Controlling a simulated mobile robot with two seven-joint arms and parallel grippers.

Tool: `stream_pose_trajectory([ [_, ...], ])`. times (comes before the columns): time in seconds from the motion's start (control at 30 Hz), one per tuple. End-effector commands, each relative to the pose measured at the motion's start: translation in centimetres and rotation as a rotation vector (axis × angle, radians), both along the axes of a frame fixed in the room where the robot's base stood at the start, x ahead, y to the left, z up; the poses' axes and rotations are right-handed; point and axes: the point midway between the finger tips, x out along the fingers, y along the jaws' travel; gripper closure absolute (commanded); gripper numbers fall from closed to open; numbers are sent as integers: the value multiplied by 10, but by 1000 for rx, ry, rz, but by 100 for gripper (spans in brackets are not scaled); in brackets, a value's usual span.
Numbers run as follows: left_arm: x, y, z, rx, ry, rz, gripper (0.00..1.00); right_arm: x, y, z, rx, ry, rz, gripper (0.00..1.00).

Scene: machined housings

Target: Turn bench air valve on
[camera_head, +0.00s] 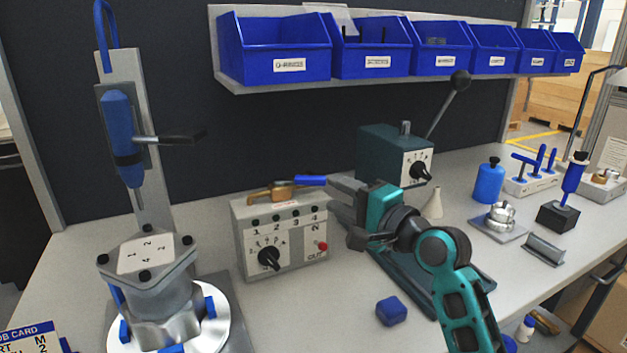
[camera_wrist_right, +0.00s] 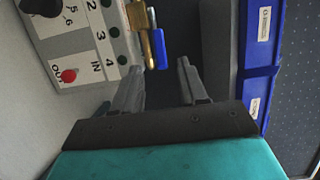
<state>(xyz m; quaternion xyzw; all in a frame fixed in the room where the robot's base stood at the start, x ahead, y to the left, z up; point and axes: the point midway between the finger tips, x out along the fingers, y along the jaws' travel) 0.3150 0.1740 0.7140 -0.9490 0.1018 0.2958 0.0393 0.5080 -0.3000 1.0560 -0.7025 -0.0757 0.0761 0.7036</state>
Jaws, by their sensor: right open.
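The air valve is a brass body (camera_head: 268,191) with a blue lever (camera_head: 311,181), on top of a grey control box (camera_head: 283,238). The lever points right in the head view, in line with the brass body. My right gripper (camera_head: 341,208) is open, just right of the box. In the right wrist view the blue lever (camera_wrist_right: 159,48) lies just beyond the gap between my open fingertips (camera_wrist_right: 160,68), beside the brass body (camera_wrist_right: 147,36). I cannot tell whether a finger touches it. My left gripper is not in view.
The box front has a black knob (camera_head: 269,258) and a red button (camera_head: 322,246). A fixture (camera_head: 150,270) with a hanging blue driver (camera_head: 122,135) stands at left. A dark green press (camera_head: 385,152) stands behind my gripper. Blue bins (camera_head: 275,50) hang above. A blue block (camera_head: 391,311) lies in front.

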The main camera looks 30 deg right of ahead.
Motion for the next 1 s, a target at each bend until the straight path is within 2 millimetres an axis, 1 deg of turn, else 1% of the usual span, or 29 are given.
stream_pose_trajectory([
  [0.03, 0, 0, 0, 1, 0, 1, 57, 11, 3, 1, 2, -3, 1, 57],
  [0.2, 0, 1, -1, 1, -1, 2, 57, 44, 9, 1, 2, -3, 0, 57],
  [0.3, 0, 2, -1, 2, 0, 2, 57, 60, 13, 1, -1, -1, 0, 57],
  [0.4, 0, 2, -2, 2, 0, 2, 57, 70, 15, 0, 0, -1, 0, 57],
  [0.6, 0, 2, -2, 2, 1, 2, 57, 80, 18, 0, -2, -1, -1, 57],
  [0.83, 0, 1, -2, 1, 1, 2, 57, 80, 17, 0, -2, -1, -1, 57],
  [0.87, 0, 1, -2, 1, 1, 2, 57, 80, 17, 0, -2, -1, -1, 59],
  [1.0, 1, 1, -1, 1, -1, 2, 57, 80, 17, 0, -2, -1, -1, 73],
])
